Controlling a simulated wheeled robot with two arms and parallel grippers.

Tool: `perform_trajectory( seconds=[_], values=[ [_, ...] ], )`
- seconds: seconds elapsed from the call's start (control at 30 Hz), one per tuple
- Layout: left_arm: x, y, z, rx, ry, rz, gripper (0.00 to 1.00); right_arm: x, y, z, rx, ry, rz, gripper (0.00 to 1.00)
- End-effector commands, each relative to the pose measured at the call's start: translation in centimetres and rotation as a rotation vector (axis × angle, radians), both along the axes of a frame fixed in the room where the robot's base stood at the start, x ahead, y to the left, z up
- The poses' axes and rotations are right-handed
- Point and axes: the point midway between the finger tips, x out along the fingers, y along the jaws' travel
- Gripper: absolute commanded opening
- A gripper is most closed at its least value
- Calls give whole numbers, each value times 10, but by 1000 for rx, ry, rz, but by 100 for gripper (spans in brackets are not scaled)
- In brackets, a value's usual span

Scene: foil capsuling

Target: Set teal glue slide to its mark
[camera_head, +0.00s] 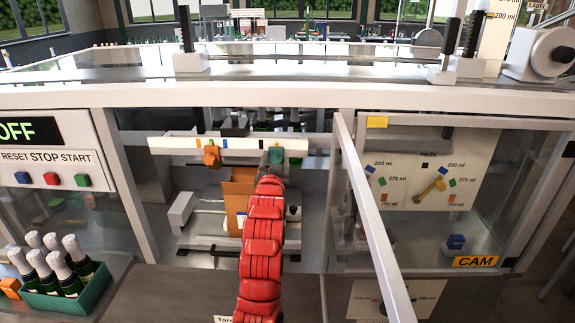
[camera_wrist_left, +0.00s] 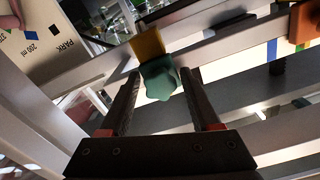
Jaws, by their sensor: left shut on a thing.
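The teal glue slide (camera_head: 276,154) is a teal knob at the right part of a white marked rail (camera_head: 240,143). It also shows in the left wrist view (camera_wrist_left: 158,82), below an orange-yellow piece. My left gripper (camera_head: 273,166), on the red arm, is at the teal slide and shut on it. In the left wrist view the knob sits between the dark fingertips (camera_wrist_left: 160,82). The rail carries coloured marks; a black one is left of the teal slide and a green one right of it. An orange slide (camera_head: 211,156) is on the rail's left part. My right gripper is out of view.
An orange-brown panel (camera_head: 238,195) stands below the rail. An open door's white frame (camera_head: 368,210) is right of my arm. A chart board (camera_head: 425,175) with coloured marks and PARK is behind glass. A green crate (camera_head: 65,300) of bottles stands lower left, below the OFF button panel (camera_head: 45,150).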

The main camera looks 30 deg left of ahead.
Motion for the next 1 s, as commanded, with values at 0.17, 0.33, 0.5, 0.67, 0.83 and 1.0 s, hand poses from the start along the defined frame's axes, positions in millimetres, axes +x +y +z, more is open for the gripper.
perform_trajectory(
  seconds=[0.17, 0.33, 0.5, 0.67, 0.83, 1.0],
  values=[
    [-16, 33, 0, 11, -4, 8, 0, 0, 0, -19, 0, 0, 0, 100],
    [-19, 39, 2, 12, 0, 4, 0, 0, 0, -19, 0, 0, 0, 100],
    [-19, 38, 2, 12, 0, 4, 0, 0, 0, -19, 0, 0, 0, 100],
    [-19, 38, 2, 11, 0, 3, 73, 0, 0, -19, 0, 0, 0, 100],
    [-19, 37, 1, 9, 0, 2, 73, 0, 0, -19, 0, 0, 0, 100],
    [-26, 33, 0, 9, -3, 2, 73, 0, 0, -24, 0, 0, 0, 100]
  ],
)
